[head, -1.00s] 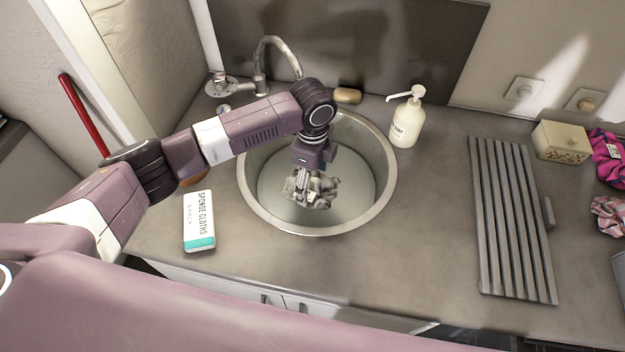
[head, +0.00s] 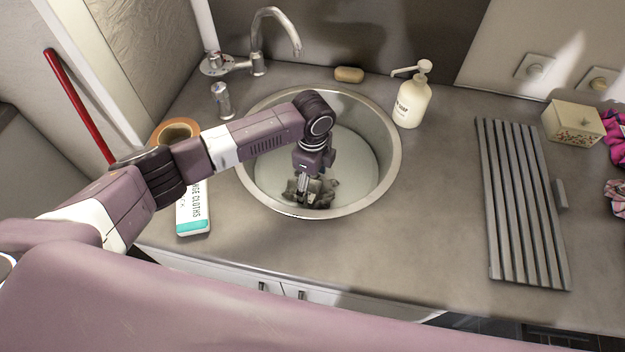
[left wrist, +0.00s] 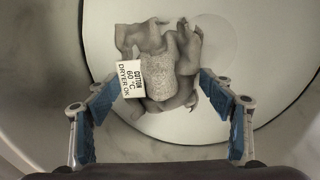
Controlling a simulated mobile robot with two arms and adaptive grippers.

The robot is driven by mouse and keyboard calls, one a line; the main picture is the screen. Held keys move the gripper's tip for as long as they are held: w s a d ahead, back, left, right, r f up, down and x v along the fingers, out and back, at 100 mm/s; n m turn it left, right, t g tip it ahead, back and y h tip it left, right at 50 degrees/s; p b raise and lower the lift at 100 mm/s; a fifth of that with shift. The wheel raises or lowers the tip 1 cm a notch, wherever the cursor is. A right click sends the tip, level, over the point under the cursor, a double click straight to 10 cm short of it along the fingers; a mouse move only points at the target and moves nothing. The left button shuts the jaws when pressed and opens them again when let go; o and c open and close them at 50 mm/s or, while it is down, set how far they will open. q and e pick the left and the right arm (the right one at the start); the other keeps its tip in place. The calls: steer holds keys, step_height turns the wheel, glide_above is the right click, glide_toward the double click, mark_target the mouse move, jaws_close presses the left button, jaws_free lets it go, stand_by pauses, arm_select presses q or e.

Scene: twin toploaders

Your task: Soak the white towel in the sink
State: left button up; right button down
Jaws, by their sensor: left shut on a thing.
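The towel (head: 322,191) is a crumpled bundle low in the round metal sink (head: 393,170), looking grey and darker than white. A pale, flat water surface (head: 352,165) shows around it. How deep the towel sits in the water is hard to tell. My left gripper (head: 303,192) points down into the sink and is shut on the towel. In the left wrist view the towel (left wrist: 175,65) lies between the blue-padded fingers (left wrist: 158,82), with a white care label reading cotton, 60 °C, dryer OK. My right gripper is not in view.
A tap (head: 258,45) stands behind the sink, with soap (head: 349,74) and a pump bottle (head: 412,98) to its right. A slatted rack (head: 522,205) is at right.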

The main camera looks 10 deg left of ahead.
arm_select(q)
steer(key=o, duration=1.4)
